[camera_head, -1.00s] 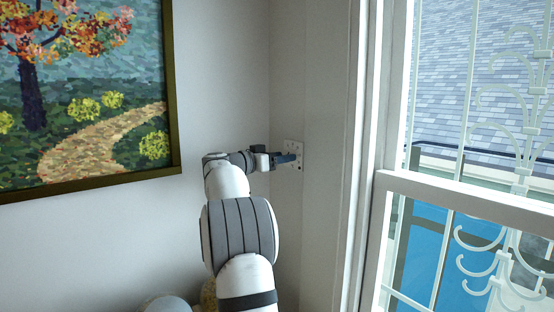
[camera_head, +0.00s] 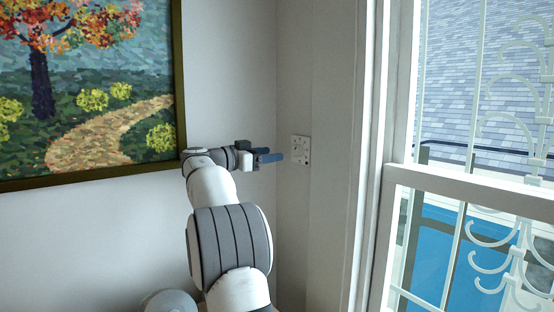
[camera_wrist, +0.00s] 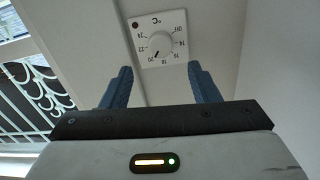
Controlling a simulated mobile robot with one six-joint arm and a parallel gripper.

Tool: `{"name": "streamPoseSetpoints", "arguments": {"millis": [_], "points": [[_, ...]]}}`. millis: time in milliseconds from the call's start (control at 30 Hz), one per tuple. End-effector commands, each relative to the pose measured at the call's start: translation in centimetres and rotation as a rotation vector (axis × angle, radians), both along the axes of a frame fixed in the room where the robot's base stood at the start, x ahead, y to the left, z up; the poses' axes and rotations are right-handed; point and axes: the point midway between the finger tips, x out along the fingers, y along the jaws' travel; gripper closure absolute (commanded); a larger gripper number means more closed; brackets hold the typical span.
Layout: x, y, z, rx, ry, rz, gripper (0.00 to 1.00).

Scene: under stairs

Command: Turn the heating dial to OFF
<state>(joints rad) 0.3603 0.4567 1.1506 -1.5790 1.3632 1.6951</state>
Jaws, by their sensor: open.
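The heating dial (camera_wrist: 160,45) is a round white knob on a square white plate marked °C, seen in the wrist view. A dark pointer mark on the knob faces the lower left.
A window (camera_head: 470,190) with a white frame and curled bars is to the right of the plate. A framed tree painting (camera_head: 90,90) hangs on the wall at left, close behind my arm in the picture. The wall around the plate is bare.

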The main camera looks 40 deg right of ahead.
Motion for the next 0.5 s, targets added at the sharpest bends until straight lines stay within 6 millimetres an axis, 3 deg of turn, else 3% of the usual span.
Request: {"name": "streamPoseSetpoints", "arguments": {"millis": [167,500], "points": [[-0.1,-0.7,0.0,-0.01,-0.066,0.001,0.45],[-0.9,-5.9,0.1,-0.009,-0.063,-0.001,0.45]]}}
